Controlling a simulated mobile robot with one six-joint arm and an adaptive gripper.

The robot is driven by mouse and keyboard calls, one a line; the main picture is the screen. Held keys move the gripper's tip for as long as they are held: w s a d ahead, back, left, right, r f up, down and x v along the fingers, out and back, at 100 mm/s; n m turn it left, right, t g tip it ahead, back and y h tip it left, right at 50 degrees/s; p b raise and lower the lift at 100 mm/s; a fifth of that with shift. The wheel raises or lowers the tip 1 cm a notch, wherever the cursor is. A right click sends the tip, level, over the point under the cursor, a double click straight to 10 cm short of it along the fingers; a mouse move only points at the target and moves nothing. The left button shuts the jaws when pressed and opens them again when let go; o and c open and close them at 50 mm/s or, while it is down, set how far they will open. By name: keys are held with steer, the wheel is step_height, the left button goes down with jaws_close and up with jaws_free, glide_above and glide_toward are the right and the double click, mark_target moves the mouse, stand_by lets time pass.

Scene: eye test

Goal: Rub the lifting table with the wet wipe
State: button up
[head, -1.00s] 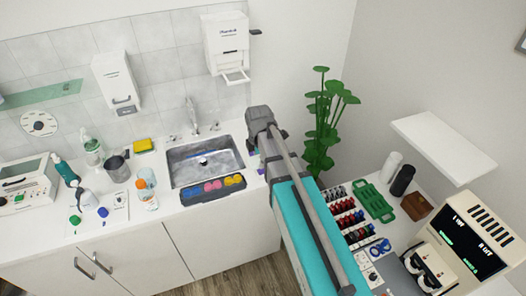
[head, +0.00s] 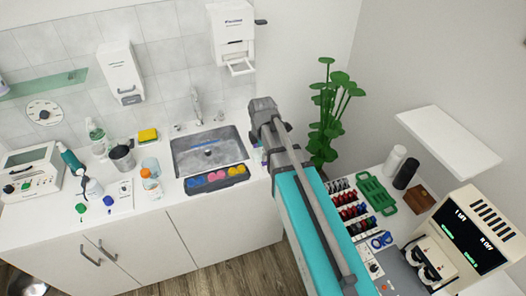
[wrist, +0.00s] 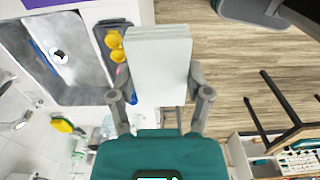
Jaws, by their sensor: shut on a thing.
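In the wrist view my gripper (wrist: 160,88) is shut on a flat, pale, block-like thing (wrist: 158,60), taken to be the wet wipe. It sticks out past the fingers, above the floor beside the counter. In the head view my arm rises in front of the counter's right end, and the fingers and the held thing are hidden. I cannot pick out the lifting table for sure in either view.
A sink (head: 188,160) and a dark tray (head: 192,187) of coloured pieces lie left of my arm. Bottles and a yellow sponge (head: 148,135) stand on the counter. A plant (head: 330,120) is behind my arm. A dark-legged piece of furniture (wrist: 272,110) stands on the wooden floor.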

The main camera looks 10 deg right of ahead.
step_height(320, 180, down, 4)
steer(key=b, duration=0.4)
steer(key=shift+f, duration=0.25)
steer(key=shift+s, duration=0.25)
